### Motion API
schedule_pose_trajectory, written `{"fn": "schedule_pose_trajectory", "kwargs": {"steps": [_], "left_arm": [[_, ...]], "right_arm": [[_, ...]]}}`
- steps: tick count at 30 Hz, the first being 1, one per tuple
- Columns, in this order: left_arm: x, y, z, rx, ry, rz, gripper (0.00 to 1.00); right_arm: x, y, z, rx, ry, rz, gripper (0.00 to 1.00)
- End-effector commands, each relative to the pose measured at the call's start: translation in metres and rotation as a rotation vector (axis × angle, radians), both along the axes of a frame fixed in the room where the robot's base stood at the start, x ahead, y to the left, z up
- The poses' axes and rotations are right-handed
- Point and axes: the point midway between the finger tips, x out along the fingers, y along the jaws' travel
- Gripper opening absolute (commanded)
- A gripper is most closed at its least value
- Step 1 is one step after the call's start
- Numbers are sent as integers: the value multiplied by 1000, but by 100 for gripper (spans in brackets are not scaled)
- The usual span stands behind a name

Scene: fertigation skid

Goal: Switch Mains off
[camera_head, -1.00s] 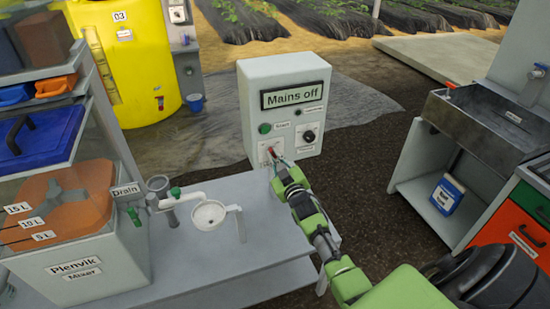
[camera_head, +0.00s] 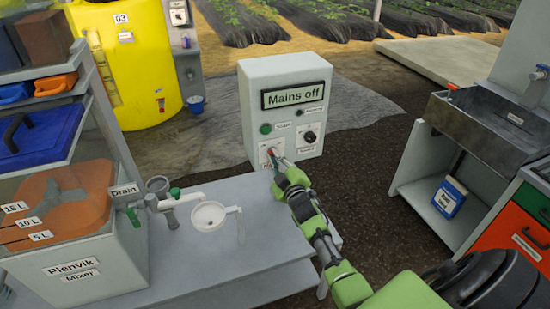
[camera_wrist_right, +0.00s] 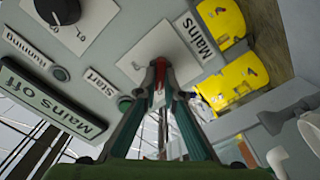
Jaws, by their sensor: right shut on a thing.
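My right gripper (camera_head: 276,164) is at this switch. In the right wrist view my right gripper (camera_wrist_right: 159,85) has its fingertips closed on the red lever (camera_wrist_right: 159,66), beside the label "Mains" (camera_wrist_right: 195,36). The fingers hide part of the lever. My left gripper is not in view.
A green Start button (camera_head: 265,128) and a black selector knob (camera_head: 309,137) are on the same front. A sink unit (camera_head: 490,125) stands at right.

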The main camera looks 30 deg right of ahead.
Motion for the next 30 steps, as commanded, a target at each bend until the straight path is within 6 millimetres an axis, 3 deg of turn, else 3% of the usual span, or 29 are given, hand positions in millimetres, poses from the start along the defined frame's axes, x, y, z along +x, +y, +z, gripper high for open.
{"fn": "schedule_pose_trajectory", "kwargs": {"steps": [1, 5, 6, 7, 20, 26, 30], "left_arm": [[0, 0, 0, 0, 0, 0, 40], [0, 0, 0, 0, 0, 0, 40], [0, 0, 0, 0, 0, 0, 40], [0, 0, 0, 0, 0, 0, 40], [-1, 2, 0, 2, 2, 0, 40], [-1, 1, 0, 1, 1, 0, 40], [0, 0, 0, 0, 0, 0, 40]], "right_arm": [[2, -1, 8, -8, -14, 2, 0], [2, -1, 9, -7, -15, 1, 0], [2, -1, 8, -7, -14, 2, 18], [2, -1, 8, -6, -14, 1, 25], [-3, 1, 3, -2, -5, 1, 25], [-31, 8, 1, -2, -3, 1, 25], [-61, 14, 1, -2, -4, 1, 25]]}}
